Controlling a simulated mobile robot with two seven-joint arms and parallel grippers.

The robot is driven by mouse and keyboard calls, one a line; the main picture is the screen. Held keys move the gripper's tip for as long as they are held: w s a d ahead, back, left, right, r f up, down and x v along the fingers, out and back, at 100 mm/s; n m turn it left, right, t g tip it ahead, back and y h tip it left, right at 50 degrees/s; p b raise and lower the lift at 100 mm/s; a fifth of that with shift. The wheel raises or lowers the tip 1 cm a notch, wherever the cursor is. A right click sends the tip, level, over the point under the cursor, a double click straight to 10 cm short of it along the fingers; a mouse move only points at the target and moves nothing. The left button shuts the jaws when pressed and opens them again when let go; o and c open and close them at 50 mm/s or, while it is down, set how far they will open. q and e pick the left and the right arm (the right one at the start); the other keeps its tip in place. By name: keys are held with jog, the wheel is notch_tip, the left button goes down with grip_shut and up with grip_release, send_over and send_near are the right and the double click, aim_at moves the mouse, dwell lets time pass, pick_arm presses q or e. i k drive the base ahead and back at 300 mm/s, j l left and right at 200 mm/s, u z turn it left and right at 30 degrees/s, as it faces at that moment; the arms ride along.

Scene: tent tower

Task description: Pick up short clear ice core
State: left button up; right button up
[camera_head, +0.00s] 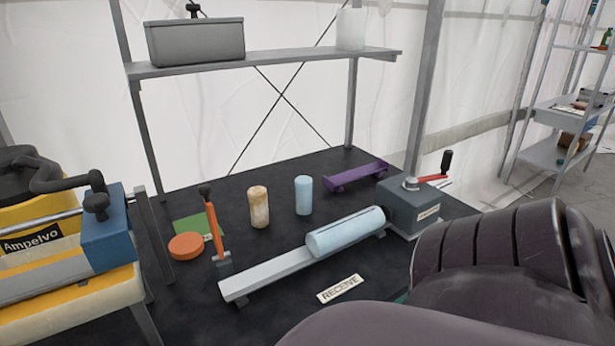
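A short pale-blue, clear-looking ice core (304,195) stands upright on the black table. A short beige, mottled core (259,207) stands upright to its left, a small gap apart. A longer pale-blue core (345,232) lies on its side in the grey rail (275,272) in front of them. Dark rounded parts of my own body fill the lower right of the head view. Neither of my grippers shows.
The rail ends at a grey crank box (405,205) on the right. An orange-handled lever (214,230) and an orange disc (186,246) stand left. A purple cradle (357,176) lies behind. A shelf (260,62) hangs above. A RECEIVE label (340,288) lies in front.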

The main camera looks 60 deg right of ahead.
aim_at(302, 183)
jog(key=k+l+z, duration=0.1)
jog(key=k+z, duration=0.25)
jog(key=k, duration=0.2)
jog(key=l+z, duration=0.15)
jog(key=z, duration=0.25)
jog(key=i+z, duration=0.15)
jog(key=z, duration=0.25)
jog(key=i+l+z, duration=0.1)
jog(key=z, duration=0.3)
jog(key=i+l, duration=0.1)
